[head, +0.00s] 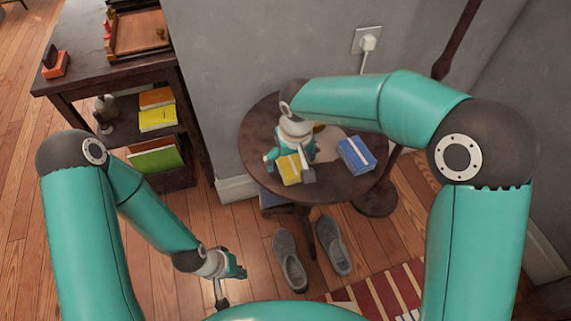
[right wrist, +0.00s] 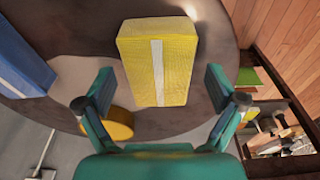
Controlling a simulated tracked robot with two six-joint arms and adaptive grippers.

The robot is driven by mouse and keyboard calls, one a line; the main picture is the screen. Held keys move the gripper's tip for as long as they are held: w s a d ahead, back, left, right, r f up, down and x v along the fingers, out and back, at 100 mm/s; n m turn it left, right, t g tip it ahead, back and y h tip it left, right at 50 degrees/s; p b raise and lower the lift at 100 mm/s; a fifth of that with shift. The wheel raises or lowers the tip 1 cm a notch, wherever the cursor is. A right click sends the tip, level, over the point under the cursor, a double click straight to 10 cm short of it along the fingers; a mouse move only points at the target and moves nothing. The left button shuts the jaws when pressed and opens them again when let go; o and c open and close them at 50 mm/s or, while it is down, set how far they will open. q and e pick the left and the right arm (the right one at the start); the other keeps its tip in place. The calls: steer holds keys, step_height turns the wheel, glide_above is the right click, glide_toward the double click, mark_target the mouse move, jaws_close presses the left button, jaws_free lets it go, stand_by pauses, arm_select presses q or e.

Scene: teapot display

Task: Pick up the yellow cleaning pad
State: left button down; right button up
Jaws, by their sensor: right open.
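The yellow cleaning pad (head: 290,169), a thick block with a white stripe, lies on the round dark table (head: 340,187). It also shows in the right wrist view (right wrist: 175,65). My right gripper (head: 291,170) is above the pad, its fingers spread to either side. In the right wrist view my right gripper (right wrist: 158,85) is open and empty, with the pad's near end between the fingers and gaps on both sides. The arm hides part of the table in the head view. My left gripper (head: 230,286) is low over the floor, fingers apart and empty.
A blue block with a white stripe (head: 356,154) lies to the right on the table. A round yellow object (right wrist: 120,124) is near the table's edge. Grey slippers (head: 290,262) stand on the floor below. A dark shelf (head: 120,70) with books is at left.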

mark_target(290, 160)
steer(key=shift+f, duration=0.15)
steer(key=shift+c, duration=0.2)
steer(key=c, duration=1.1)
steer(key=shift+c, duration=0.2)
step_height(290, 160, up, 20)
steer(key=p, duration=0.5)
